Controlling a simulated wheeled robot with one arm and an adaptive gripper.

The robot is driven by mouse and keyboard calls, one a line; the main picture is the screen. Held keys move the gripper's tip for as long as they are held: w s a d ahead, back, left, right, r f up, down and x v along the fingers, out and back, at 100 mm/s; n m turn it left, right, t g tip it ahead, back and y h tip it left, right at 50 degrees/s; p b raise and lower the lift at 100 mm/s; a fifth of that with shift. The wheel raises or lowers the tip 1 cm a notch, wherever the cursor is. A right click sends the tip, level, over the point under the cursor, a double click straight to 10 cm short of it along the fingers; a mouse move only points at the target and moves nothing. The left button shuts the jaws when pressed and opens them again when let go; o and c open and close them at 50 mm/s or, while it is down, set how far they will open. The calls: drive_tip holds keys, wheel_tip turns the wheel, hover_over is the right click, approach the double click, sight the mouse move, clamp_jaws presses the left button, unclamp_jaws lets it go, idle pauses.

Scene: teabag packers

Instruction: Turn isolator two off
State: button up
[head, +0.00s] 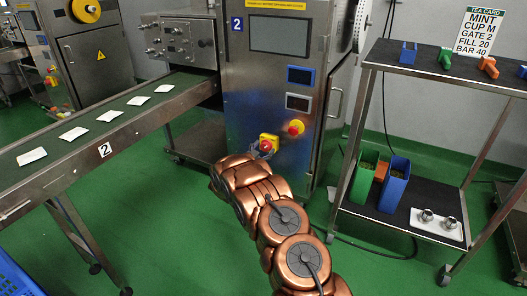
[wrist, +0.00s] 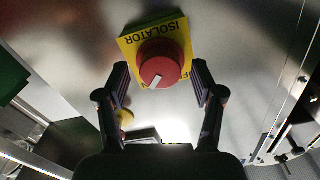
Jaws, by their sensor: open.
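The isolator is a red round knob (wrist: 160,63) on a yellow plate (wrist: 128,45) marked ISOLATOR, upside down in the wrist view. A white mark on the knob points to the lower left there. In the head view the yellow plate (head: 269,137) is low on the front of the steel machine (head: 262,90) labelled 2. My gripper (wrist: 160,80) is open, with one finger on each side of the knob. A gap shows between each finger and the knob. In the head view my arm partly hides the gripper; depth to the plate is hard to judge.
A red button on a yellow base (head: 296,127) is up and right of the isolator. A conveyor (head: 70,150) with several white teabags runs at left. A cart (head: 440,75) with coloured blocks, bins and a tea card stands at right. Green floor is open between.

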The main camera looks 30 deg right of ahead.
drive_tip(key=shift+d, duration=0.1)
drive_tip(key=c, duration=1.1)
drive_tip(key=shift+r, duration=0.1)
drive_tip(key=shift+c, duration=0.2)
